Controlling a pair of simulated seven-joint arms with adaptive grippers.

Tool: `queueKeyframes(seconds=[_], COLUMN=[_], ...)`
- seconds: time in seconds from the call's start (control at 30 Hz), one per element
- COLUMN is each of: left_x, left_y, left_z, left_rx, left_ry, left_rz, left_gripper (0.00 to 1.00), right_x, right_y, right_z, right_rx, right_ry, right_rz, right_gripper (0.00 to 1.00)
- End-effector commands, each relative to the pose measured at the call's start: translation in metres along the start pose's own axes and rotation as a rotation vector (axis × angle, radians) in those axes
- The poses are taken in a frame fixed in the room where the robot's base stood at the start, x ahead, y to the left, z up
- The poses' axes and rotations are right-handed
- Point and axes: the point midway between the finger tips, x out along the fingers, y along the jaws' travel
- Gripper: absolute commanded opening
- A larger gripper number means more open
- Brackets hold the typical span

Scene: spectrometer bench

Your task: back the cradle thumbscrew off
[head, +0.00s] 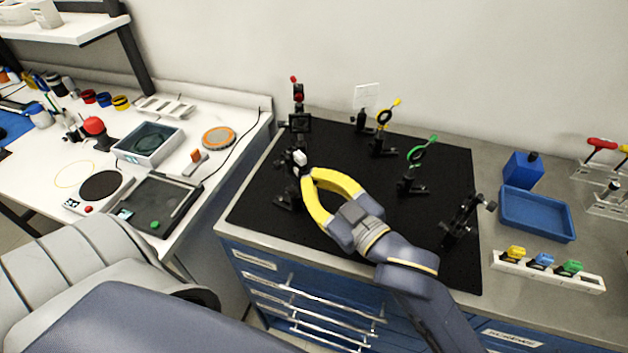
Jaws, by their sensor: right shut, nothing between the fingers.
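A black post mount (289,202) stands at the left of the black breadboard (345,247), with a small white piece (299,157) at its top. It looks like the cradle, but the thumbscrew is too small to tell apart. My right gripper (307,176) has yellow fingers that meet at the tips, with nothing between them. The tips are beside the mount, just right of and below the white piece; I cannot tell whether they touch it. The fingers hide part of the mount's right side. My left gripper is not in view.
Mounts with a red top (298,95), a yellow ring (383,117) and a green ring (421,152) stand behind and to the right. A dark mount (461,222) is at the right. A blue tray (568,234) lies on the bench beyond.

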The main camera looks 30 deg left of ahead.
Motion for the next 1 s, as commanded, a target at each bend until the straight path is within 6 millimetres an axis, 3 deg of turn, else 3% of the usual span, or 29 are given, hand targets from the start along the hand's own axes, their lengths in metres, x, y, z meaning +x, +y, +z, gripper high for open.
queueKeyframes(seconds=[0.9, 1.0], left_x=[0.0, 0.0], left_y=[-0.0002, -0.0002], left_z=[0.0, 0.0], left_rx=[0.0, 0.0], left_ry=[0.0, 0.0], left_rz=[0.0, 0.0], left_gripper=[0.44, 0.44], right_x=[0.0001, 0.0001], right_y=[-0.0002, -0.0002], right_z=[0.0018, 0.0016], right_rx=[-0.01, -0.01], right_ry=[-0.004, -0.003], right_rz=[-0.001, 0.0], right_gripper=[0.0, 0.12])
